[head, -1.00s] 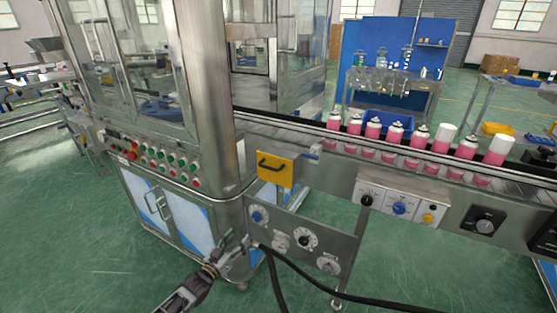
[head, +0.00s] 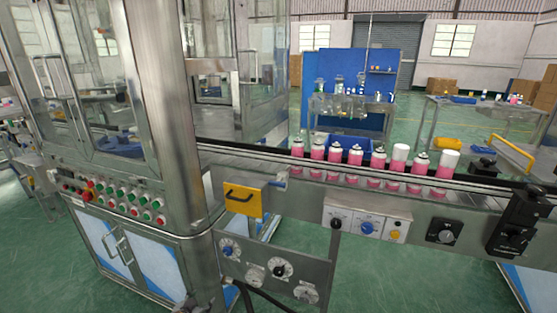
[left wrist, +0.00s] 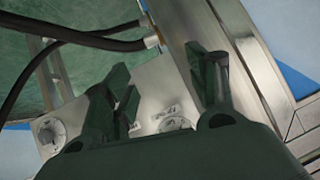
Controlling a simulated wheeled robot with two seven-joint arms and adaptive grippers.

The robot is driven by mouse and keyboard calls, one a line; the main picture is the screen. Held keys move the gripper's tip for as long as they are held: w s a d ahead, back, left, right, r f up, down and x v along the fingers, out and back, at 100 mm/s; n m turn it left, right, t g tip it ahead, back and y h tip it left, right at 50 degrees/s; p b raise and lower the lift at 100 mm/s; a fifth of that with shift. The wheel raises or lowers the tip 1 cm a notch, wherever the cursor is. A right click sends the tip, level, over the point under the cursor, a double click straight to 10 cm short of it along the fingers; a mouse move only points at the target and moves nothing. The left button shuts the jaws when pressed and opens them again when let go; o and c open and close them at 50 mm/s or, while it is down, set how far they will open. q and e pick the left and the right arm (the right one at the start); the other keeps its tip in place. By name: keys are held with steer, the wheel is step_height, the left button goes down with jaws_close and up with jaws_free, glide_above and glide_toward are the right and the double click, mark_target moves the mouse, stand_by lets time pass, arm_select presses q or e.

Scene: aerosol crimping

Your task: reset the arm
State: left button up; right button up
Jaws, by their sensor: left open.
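My left gripper shows only in a small part at the bottom edge of the head view (head: 186,304), in front of the machine's lower cabinet. In the left wrist view the left gripper (left wrist: 170,78) has its two dark fingers spread apart with nothing between them. Behind the fingers is the metal panel with dials (left wrist: 160,95), which in the head view hangs below the conveyor (head: 262,262). The fingers look apart from the panel, but the exact distance cannot be told. My right gripper is in neither view.
A conveyor (head: 330,185) carries several pink cans (head: 335,152), some white-capped. A yellow handled plate (head: 243,200) and a control box (head: 367,224) sit on its front. The glass-doored machine (head: 100,90) stands left. Black cables (left wrist: 90,38) run beside the panel. Green floor lies open below.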

arm_select(q)
steer(key=s+d+f+g, duration=0.2)
steer(key=s+d+g, duration=0.1)
steer(key=s, duration=0.7)
steer(key=s+d+f+n+g+p, duration=0.1)
steer(key=s+d+f+g, duration=0.2)
steer(key=s, duration=0.7)
steer(key=s+d+f+n+g, duration=0.1)
steer(key=s+d+f+g, duration=0.1)
steer(key=s, duration=0.8)
steer(key=shift+s+d+f+g+y, duration=0.4)
steer(key=shift+d+g, duration=0.1)
steer(key=shift+d, duration=0.5)
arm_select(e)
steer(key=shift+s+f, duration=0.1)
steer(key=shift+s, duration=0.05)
arm_select(q)
steer(key=shift+s+f+p, duration=0.1)
steer(key=shift+f+p, duration=0.1)
steer(key=shift+p, duration=0.45)
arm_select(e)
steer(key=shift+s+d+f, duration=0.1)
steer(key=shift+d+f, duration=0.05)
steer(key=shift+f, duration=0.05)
